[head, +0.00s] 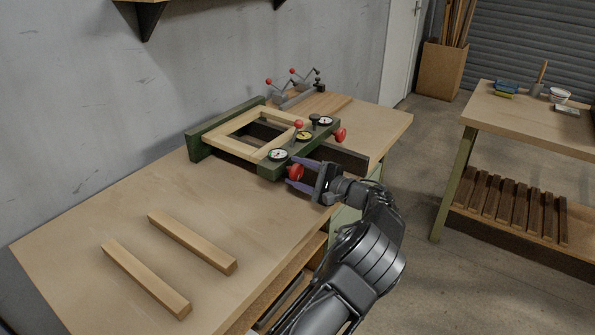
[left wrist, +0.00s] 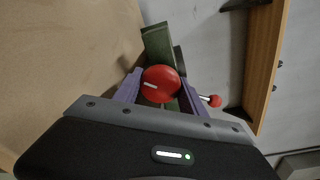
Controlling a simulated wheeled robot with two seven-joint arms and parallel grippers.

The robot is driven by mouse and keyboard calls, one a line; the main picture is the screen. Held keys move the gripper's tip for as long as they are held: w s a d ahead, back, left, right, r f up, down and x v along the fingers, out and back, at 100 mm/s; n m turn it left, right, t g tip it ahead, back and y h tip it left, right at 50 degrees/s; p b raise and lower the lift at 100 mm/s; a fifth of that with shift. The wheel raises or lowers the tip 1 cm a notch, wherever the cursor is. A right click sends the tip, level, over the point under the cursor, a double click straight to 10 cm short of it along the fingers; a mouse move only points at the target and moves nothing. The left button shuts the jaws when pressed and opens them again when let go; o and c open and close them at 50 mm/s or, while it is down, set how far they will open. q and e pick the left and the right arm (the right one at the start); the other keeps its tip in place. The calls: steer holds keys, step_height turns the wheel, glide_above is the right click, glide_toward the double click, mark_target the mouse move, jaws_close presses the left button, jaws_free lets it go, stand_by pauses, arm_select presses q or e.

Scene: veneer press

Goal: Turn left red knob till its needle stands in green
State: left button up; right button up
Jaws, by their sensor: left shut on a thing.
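The left red knob (head: 295,172) is on the front of the green press frame (head: 266,171), below the left dial (head: 278,154). My left gripper (head: 302,178) is shut on this knob, its purple fingers on either side. In the left wrist view the knob (left wrist: 160,84) sits between the fingertips (left wrist: 160,88) and shows a white mark pointing left. The left dial has a white face; its needle and green zone are too small to read. The right red knob (head: 340,135) stands farther along the frame. My right gripper is not in view.
A yellow dial (head: 304,136) and another white dial (head: 325,121) sit on the press. Two wooden bars (head: 192,242) (head: 146,279) lie on the bench front. Red-tipped toggle clamps (head: 292,84) stand behind. A second table (head: 525,112) is at the right.

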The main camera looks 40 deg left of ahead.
arm_select(q)
steer(key=m+p, duration=0.1)
steer(key=m, duration=0.3)
steer(key=shift+g, duration=0.3)
steer(key=m, duration=0.3)
steer(key=shift+s+f+g+p, duration=0.1)
steer(key=shift+g+p, duration=0.2)
steer(key=shift+p, duration=0.05)
steer(key=shift+m, duration=0.3)
steer(key=o, duration=1.4)
steer(key=shift+c, duration=0.2)
steer(key=shift+d, duration=0.1)
steer(key=shift+d+r+b, duration=0.15)
steer(key=shift+d+b, duration=0.25)
steer(key=shift+d, duration=1.5)
steer(key=shift+d+r+b, duration=0.15)
steer(key=shift+d+b, duration=0.25)
steer(key=shift+d, duration=1.5)
